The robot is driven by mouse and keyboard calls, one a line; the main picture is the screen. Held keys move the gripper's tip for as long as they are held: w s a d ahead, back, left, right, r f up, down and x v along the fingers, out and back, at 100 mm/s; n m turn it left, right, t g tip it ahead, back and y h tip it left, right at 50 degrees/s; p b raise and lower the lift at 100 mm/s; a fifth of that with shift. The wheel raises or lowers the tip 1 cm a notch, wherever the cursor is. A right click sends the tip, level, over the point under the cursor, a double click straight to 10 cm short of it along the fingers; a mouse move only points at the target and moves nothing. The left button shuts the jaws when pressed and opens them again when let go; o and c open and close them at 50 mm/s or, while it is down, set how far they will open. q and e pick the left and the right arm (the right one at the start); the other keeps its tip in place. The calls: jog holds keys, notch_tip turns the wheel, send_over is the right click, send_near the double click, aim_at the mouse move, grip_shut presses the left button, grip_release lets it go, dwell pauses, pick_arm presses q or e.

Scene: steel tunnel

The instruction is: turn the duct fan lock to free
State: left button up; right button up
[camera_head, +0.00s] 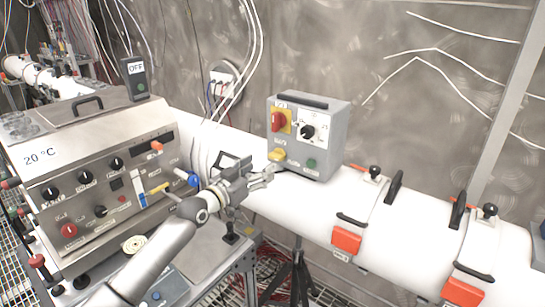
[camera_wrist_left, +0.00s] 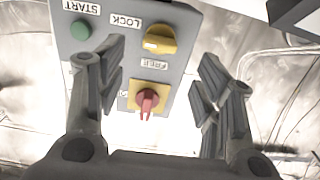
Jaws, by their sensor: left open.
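The duct fan control box (camera_head: 334,127) is a grey box standing on the white duct. Its yellow lock knob (camera_head: 277,154) sits low on the front face. The knob also shows in the left wrist view (camera_wrist_left: 161,39), beside the labels LOCK and FREE; I cannot tell which one it points at. My left gripper (camera_head: 270,171) is open and empty, just in front of the box near the knob. In the wrist view its fingers (camera_wrist_left: 160,85) stand apart, with the red switch (camera_wrist_left: 147,99) seen between them and the yellow knob farther up. My right gripper is out of view.
The box also carries a black dial (camera_head: 308,131) and a green button (camera_head: 311,163). A steel instrument case (camera_head: 100,180) with knobs stands at the left. The white duct (camera_head: 310,208) with red-latched clamps runs right. A tripod (camera_head: 296,270) stands below.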

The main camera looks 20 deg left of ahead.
aim_at(273, 158)
pick_arm(q)
jog(key=x, duration=0.7)
jog(key=shift+w+d+f, duration=0.1)
jog(key=shift+w+f, duration=0.05)
jog(key=shift+c, duration=0.2)
jog(key=c, duration=1)
